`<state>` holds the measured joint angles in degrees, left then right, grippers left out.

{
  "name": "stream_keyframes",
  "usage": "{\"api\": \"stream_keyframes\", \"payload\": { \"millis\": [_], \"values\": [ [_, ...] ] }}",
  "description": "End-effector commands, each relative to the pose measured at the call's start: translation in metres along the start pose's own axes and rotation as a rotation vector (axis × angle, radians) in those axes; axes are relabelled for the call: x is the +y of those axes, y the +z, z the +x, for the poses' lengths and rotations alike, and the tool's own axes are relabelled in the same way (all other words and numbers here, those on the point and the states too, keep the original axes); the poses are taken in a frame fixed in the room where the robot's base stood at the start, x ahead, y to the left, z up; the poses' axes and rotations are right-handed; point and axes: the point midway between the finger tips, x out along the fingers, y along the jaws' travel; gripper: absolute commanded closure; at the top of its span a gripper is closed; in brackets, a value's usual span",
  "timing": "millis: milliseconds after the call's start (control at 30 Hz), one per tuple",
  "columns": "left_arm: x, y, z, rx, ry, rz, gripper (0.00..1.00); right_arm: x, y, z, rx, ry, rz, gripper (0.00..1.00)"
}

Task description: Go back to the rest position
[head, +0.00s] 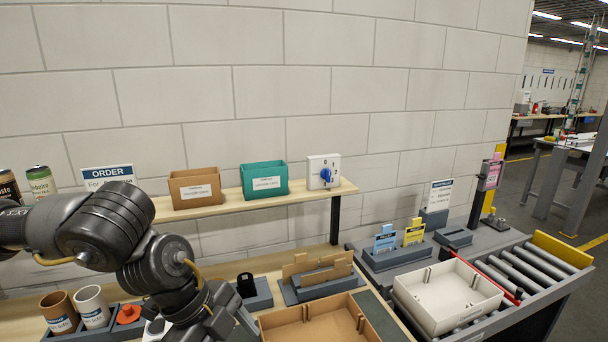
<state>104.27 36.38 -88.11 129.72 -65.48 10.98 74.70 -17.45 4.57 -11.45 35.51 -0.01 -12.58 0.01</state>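My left arm comes in from the left and bends down over the workbench. Its wrist and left gripper (215,328) are at the bottom edge, left of the brown tray, and the fingertips are cut off or hidden, so I cannot tell whether it is open or shut. No held object can be made out. My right arm and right gripper are not in view.
Cups (92,306) and an orange part (129,314) stand left of my wrist. A brown tray (290,322) is right of it. A shelf (300,196) holds brown (194,187) and teal bins (264,179). A white tray (447,297) sits near rollers (530,262).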

Motion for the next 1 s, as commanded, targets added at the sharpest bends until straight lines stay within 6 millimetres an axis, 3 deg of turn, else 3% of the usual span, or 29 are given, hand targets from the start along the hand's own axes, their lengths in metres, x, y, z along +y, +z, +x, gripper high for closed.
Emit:
{"api": "stream_keyframes", "payload": {
  "millis": [33,100,200,367,500,633,767,867,967,1000],
  "values": [
    [0.001,-0.022,0.023,0.089,-0.016,0.052,0.25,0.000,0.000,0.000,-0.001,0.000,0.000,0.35],
    [-0.003,-0.053,0.044,0.212,-0.072,0.115,0.25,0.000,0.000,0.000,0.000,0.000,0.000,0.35],
    [-0.008,-0.097,0.064,0.384,-0.175,0.160,0.25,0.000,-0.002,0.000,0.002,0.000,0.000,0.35],
    [-0.022,-0.148,0.070,0.617,-0.383,0.115,0.25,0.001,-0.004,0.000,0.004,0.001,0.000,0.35],
    [-0.041,-0.160,0.064,0.743,-0.582,-0.039,0.25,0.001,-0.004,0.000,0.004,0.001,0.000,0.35],
    [-0.057,-0.138,0.061,0.773,-0.750,-0.264,0.25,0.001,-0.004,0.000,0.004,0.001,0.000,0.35],
    [-0.061,-0.088,0.071,0.710,-0.874,-0.544,0.25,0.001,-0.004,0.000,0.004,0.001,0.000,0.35],
    [-0.046,-0.035,0.091,0.601,-0.920,-0.780,0.25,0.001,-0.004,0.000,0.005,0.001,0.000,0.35],
    [-0.011,0.022,0.119,0.445,-0.916,-1.019,0.25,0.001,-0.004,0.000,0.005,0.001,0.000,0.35],
    [0.009,0.043,0.132,0.374,-0.899,-1.112,0.25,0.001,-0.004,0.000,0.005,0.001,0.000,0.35]
  ]
}}
